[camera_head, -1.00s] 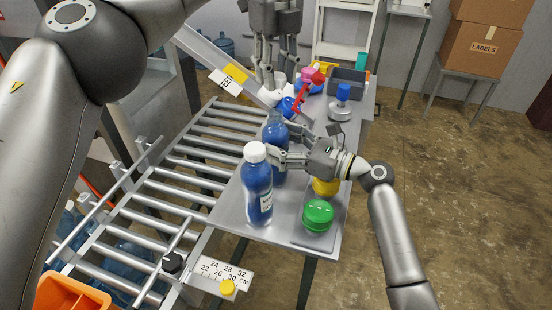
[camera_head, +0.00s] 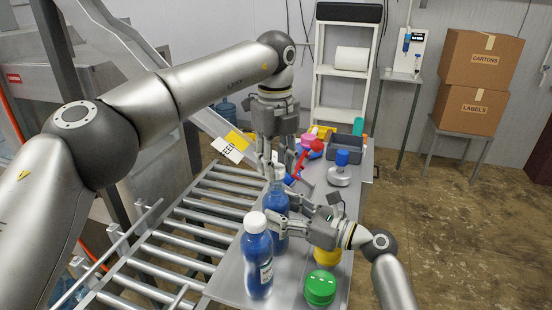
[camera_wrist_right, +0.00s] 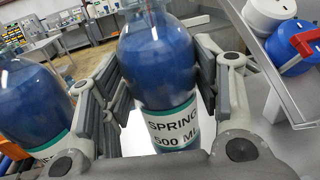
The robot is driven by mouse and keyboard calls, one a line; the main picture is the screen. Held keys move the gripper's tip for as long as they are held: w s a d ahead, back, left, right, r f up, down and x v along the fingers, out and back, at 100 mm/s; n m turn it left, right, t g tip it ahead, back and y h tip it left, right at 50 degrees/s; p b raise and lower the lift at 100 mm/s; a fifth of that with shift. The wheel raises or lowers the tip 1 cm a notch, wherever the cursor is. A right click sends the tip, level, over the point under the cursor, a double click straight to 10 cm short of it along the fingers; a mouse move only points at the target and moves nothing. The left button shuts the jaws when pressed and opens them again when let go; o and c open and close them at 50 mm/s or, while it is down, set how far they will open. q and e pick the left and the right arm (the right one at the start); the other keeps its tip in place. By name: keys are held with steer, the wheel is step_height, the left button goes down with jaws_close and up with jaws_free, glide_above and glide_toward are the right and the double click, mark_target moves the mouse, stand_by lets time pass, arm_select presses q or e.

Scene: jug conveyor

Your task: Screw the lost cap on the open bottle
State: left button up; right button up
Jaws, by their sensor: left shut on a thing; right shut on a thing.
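An open bottle (camera_head: 278,214) of blue liquid stands upright on the grey table. My right gripper (camera_head: 284,222) is shut around its body. In the right wrist view the fingers press both sides of this bottle (camera_wrist_right: 160,75), above its "SPRING 500 ML" label. My left gripper (camera_head: 276,168) points down right above the bottle's neck, fingers closed on the cap, which they mostly hide. I cannot tell whether the cap touches the mouth. A second blue bottle with a white cap (camera_head: 256,258) stands in front; its body also shows at left in the right wrist view (camera_wrist_right: 30,95).
A roller conveyor (camera_head: 190,228) runs along the left of the table (camera_head: 225,285). A green round container (camera_head: 320,288) and a yellow one (camera_head: 326,258) stand near my right gripper.

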mark_target(276, 200)
stand_by(0.4)
arm_select(q)
steer(key=shift+f, duration=0.85)
steer(key=shift+f, duration=0.6)
